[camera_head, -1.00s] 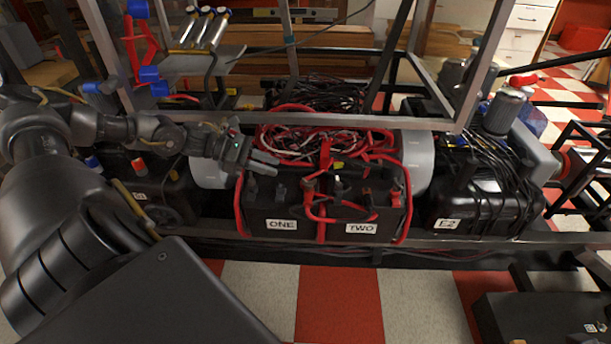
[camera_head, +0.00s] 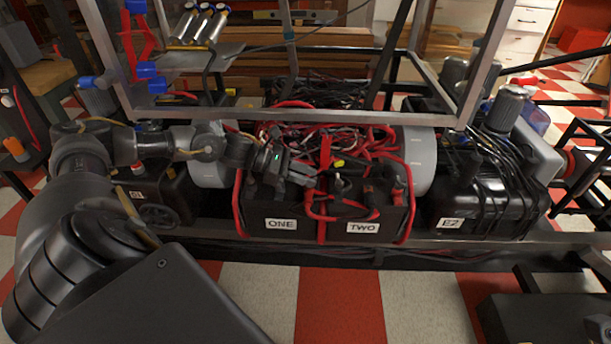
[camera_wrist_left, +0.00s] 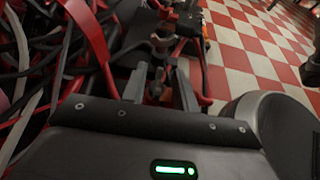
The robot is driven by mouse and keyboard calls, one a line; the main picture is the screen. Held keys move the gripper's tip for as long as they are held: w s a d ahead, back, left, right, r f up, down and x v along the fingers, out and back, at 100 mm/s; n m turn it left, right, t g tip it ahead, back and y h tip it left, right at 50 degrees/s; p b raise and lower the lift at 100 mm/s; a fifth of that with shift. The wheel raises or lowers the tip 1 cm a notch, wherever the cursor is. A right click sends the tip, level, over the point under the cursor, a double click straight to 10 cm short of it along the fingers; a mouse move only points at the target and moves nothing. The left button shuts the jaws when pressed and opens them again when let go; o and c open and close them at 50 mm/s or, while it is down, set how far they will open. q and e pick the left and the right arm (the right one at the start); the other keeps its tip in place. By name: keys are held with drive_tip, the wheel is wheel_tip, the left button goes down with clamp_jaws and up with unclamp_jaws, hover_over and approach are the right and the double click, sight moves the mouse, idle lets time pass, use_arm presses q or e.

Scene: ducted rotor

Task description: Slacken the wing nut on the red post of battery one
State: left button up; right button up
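Battery one (camera_head: 262,208) is a black box with a white ONE label, in the middle of the head view. Red cables run over its top and down its front. My left gripper (camera_head: 307,175) is over the top of battery one, fingertips toward its right side, by the red cabling. In the left wrist view my left gripper (camera_wrist_left: 160,78) has its two fingers apart, with a small metallic post fitting (camera_wrist_left: 155,88) showing between or just below them. The wing nut cannot be made out clearly; the fingers partly hide the red post. My right gripper is out of view.
Battery two (camera_head: 372,212) adjoins on the right, with red-capped terminals and looping red cables. A cable bundle (camera_head: 300,140) lies behind. A metal frame bar (camera_head: 330,117) crosses above it. A black box labelled E2 (camera_head: 480,205) stands to the right.

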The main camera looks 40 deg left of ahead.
use_arm(q)
clamp_jaws()
